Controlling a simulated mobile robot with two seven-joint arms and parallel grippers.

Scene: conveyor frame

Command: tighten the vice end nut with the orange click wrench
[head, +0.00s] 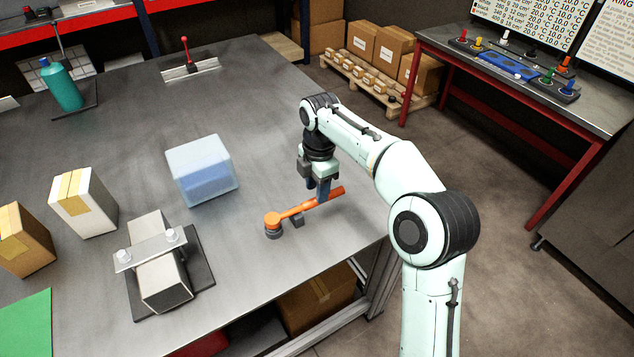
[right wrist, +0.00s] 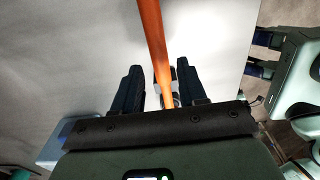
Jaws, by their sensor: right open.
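The orange click wrench (head: 296,211) lies near the table's right edge, its round head to the left and its handle to the right. A dark round piece shows under its head and a small grey block (head: 298,222) under its shaft. My right gripper (head: 323,197) is over the handle, pointing down. In the right wrist view its two dark fingers (right wrist: 158,78) stand apart, with the orange handle (right wrist: 154,40) running between them. The vice (head: 160,270) holds a pale block under a plate with two bolt heads (head: 124,255); I cannot tell which is the end nut.
Two cartons, one white (head: 84,203) and one brown (head: 24,240), stand left of the vice. A teal bottle (head: 62,86) and a red-handled lever (head: 187,55) are farther back. The table's middle back is clear.

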